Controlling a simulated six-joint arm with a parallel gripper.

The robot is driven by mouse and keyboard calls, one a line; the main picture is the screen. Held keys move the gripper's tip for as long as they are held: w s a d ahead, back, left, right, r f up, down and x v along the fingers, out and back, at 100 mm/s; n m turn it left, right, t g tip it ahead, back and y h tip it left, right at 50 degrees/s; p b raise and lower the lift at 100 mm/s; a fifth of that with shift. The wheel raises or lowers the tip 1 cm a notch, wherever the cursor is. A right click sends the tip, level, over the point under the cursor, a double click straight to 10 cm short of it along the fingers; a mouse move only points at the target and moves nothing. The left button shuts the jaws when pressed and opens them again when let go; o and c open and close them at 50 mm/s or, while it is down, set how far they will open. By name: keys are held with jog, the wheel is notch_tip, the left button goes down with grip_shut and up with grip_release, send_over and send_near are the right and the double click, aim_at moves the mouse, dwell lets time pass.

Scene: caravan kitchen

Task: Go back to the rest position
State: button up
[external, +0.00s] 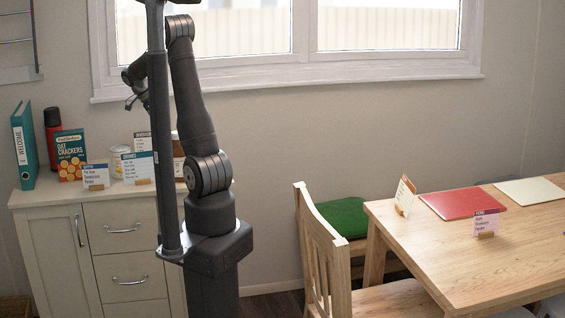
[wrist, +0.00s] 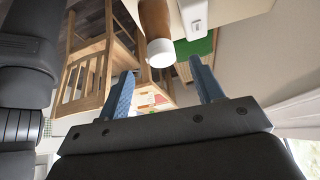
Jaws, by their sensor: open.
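My gripper (external: 137,90) is raised above the cabinet, left of my upright column, which partly hides it. In the wrist view its two blue fingers stand wide apart, with no object held between them (wrist: 163,88). My arm is folded upright in front of the window. No object of the task's own is named.
A cabinet (external: 128,238) on the left bears a teal binder (external: 24,145), a red flask (external: 52,135), a cracker box (external: 71,155) and several cards. A brown container with a white cap (wrist: 160,52) shows beyond my fingers. A chair (external: 320,250) and table (external: 480,265) stand right.

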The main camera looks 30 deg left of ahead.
jog(key=x, duration=0.8)
jog(key=shift+f, duration=0.25)
jog(key=r, duration=0.5)
jog(key=shift+w+d+r, duration=0.1)
jog(key=shift+w+d, duration=0.05)
jog(key=shift+d, duration=0.25)
jog(key=w+d+r, duration=0.4)
jog(key=d+r, duration=0.2)
jog(key=d, duration=0.5)
jog(key=w+d+f, duration=0.2)
jog(key=w+d, duration=0.7)
jog(key=d, duration=0.4)
jog(key=w+d+f+n, duration=0.1)
jog(key=w+d, duration=0.9)
jog(key=d, duration=0.4)
jog(key=shift+w+d+f, duration=0.15)
jog(key=shift+w+f, duration=0.05)
jog(key=shift+f, duration=0.15)
